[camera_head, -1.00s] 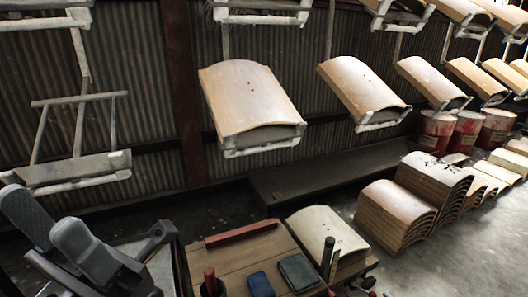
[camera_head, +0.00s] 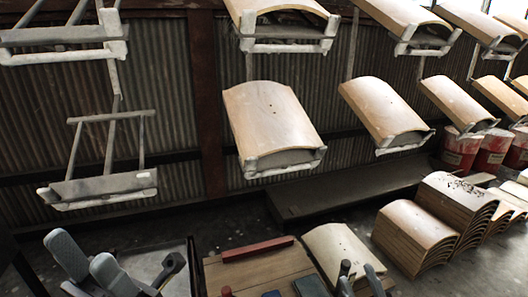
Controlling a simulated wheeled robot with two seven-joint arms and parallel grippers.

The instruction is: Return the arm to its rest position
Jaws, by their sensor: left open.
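My left gripper (camera_head: 88,265) is in the bottom left corner of the head view. Its two grey, rounded fingers stand apart with nothing between them, so it is open and empty. It is below an empty hanger (camera_head: 100,190) and left of the wooden worktop (camera_head: 240,270); a gap shows between them in the picture. Most of my left arm is below the picture edge.
Curved wooden panels (camera_head: 270,118) hang on conveyor hangers. A red bar (camera_head: 258,248) and a curved panel (camera_head: 335,248) lie on the worktop. Stacked panels (camera_head: 415,238) and red drums (camera_head: 460,148) stand right. A dark bench (camera_head: 340,190) runs along the wall.

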